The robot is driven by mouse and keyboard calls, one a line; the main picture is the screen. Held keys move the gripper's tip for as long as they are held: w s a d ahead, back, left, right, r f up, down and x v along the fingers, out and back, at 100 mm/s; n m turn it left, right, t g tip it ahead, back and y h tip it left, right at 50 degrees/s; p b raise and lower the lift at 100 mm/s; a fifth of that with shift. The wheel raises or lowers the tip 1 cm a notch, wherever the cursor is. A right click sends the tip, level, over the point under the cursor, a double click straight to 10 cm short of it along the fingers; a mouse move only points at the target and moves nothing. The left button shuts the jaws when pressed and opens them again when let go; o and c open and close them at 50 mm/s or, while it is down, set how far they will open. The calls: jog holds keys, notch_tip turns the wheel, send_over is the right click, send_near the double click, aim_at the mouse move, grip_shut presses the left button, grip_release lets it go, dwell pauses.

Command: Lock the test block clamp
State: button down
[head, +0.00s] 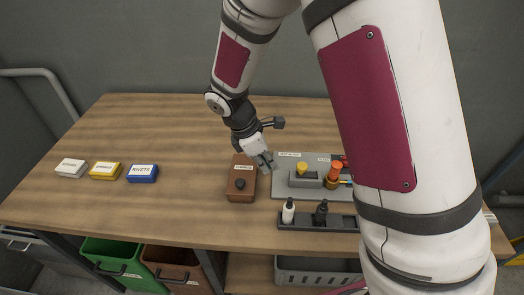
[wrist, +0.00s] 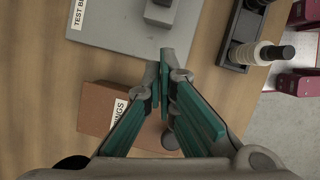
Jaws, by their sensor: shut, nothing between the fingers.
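A grey plate (head: 283,190) lies on the bench, right of the middle. On it stand a grey block (head: 303,180) with a yellow knob (head: 302,167), and an orange-topped fitting (head: 335,171) beside a small blue part. Which part is the clamp, I cannot tell. In the wrist view the plate (wrist: 125,30) carries a cut-off label reading "TEST B", and part of a grey block (wrist: 160,10) shows at the top. My gripper (head: 266,161) is shut and empty by the plate's left edge. Its teal fingers (wrist: 165,65) meet near the plate's edge in the wrist view. My arm hides the plate's right side.
A brown box (head: 234,190) with a dark knob stands left of the plate, close to my gripper. A dark tray (head: 300,223) with a white bottle and a black bottle lies in front. White, yellow and blue boxes (head: 142,174) sit at left. The bench's back left is clear.

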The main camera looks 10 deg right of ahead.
aim_at(298, 167)
jog(key=shift+s+d+f+p, duration=0.1)
jog(key=shift+d+f+p, duration=0.1)
jog(key=shift+d, duration=0.55)
jog(key=shift+d+f+p, duration=0.15)
jog(key=shift+d+f, duration=0.05)
jog(key=shift+d, duration=0.55)
jog(key=shift+s+d+f+p, duration=0.1)
jog(key=shift+d+f+p, duration=0.1)
jog(key=shift+d, duration=0.55)
jog(key=shift+d, duration=0.1)
jog(key=d, duration=0.1)
jog(key=s+d, duration=0.1)
jog(key=d, duration=0.1)
jog(key=shift+d+p, duration=0.15)
jog(key=shift+p, duration=0.2)
